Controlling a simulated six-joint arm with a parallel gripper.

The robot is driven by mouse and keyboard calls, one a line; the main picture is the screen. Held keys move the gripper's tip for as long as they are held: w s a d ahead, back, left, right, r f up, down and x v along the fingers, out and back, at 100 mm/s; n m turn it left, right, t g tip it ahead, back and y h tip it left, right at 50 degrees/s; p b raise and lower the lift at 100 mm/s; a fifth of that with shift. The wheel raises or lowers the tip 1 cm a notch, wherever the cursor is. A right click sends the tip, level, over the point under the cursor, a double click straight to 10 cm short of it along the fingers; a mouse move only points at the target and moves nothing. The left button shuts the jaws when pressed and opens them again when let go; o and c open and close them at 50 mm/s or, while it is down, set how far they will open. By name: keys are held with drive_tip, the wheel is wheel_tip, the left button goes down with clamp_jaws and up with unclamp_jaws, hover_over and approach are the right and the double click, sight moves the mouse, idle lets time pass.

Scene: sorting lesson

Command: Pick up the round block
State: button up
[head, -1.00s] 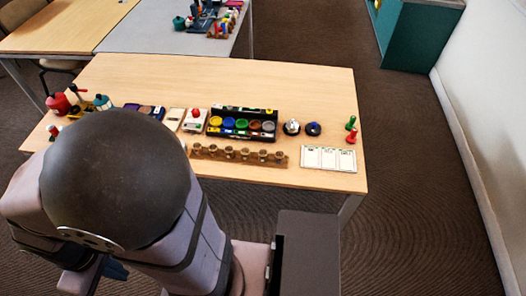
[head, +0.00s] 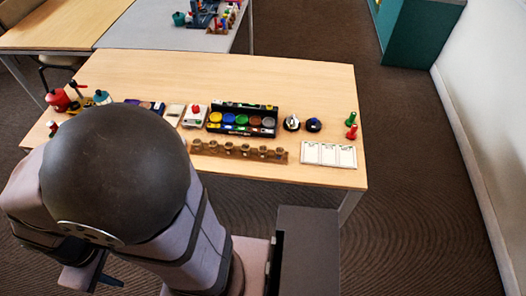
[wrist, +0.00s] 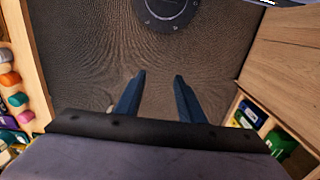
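My gripper (wrist: 155,82) is open and empty in the wrist view, its two dark blue fingers apart with only brown carpet between them. In the head view my arm covers the lower left, and the gripper is low beside the table, mostly hidden. No single thing stands out clearly as the round block.
The wooden table (head: 290,82) carries a black tray of coloured cups (head: 274,132), a wooden rack (head: 282,158), a white card (head: 329,155) and green and red pegs (head: 351,119). A wooden box (wrist: 290,120) with green and blue items is at the wrist view's right. The table's back is clear.

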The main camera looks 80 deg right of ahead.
drive_tip(key=m+h+b, duration=0.5)
drive_tip(key=m+b, duration=0.2)
drive_tip(key=m, duration=1)
approach(263, 148)
drive_tip(key=x, duration=0.3)
drive_tip(key=shift+s+d+r+n+t, duration=0.1)
drive_tip(key=shift+s+n+t, duration=0.2)
drive_tip(key=shift+n, duration=0.1)
drive_tip(key=shift+y, duration=0.3)
drive_tip(key=shift+p+x, duration=0.3)
drive_tip(key=shift+x, duration=3.35)
drive_tip(key=shift+w, duration=0.1)
